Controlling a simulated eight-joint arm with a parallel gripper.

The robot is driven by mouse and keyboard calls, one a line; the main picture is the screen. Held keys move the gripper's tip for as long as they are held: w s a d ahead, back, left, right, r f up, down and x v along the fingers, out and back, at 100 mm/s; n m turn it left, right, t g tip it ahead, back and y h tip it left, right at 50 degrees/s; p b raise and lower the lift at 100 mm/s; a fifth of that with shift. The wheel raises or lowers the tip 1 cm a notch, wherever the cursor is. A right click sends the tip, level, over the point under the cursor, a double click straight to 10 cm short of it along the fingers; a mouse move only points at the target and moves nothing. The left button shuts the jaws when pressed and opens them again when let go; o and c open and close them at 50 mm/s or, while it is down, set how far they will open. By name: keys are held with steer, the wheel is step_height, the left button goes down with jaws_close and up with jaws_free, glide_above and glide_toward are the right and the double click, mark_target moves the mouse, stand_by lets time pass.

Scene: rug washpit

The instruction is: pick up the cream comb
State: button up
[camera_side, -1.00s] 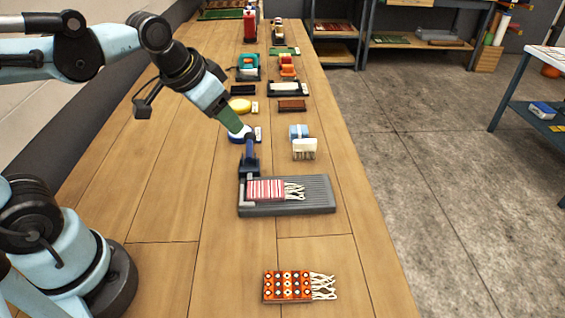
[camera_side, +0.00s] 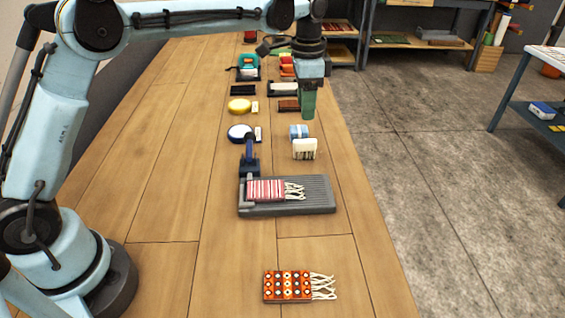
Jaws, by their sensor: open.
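The cream comb (camera_side: 304,149) stands on the wooden bench right of centre, its dark-gapped teeth facing the camera. A blue and white block (camera_side: 298,131) is just behind it. My gripper (camera_side: 308,114) points straight down in the picture just above and behind the comb, apart from it. Its jaws are open and nothing shows between them. The gap between the fingertips is hard to make out at this size.
A grey ribbed tray (camera_side: 318,194) with a red-striped fringed rug piece (camera_side: 265,189) lies in front of the comb. A blue-handled tool (camera_side: 249,155) stands to the left. An orange patterned rug piece (camera_side: 287,286) lies nearest the camera. The bench's right edge is close.

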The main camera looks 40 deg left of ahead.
mark_target(305, 139)
steer(key=shift+w+d+f, duration=0.15)
steer(key=shift+w+f, duration=0.15)
steer(key=shift+f, duration=0.25)
step_height(305, 139, down, 6)
steer(key=shift+f, duration=0.2)
steer(key=shift+w+a+f, duration=0.1)
steer(key=shift+a+f, duration=0.05)
steer(key=shift+f, duration=1.2)
steer(key=shift+a+f, duration=0.1)
steer(key=shift+f, duration=1.25)
jaws_close()
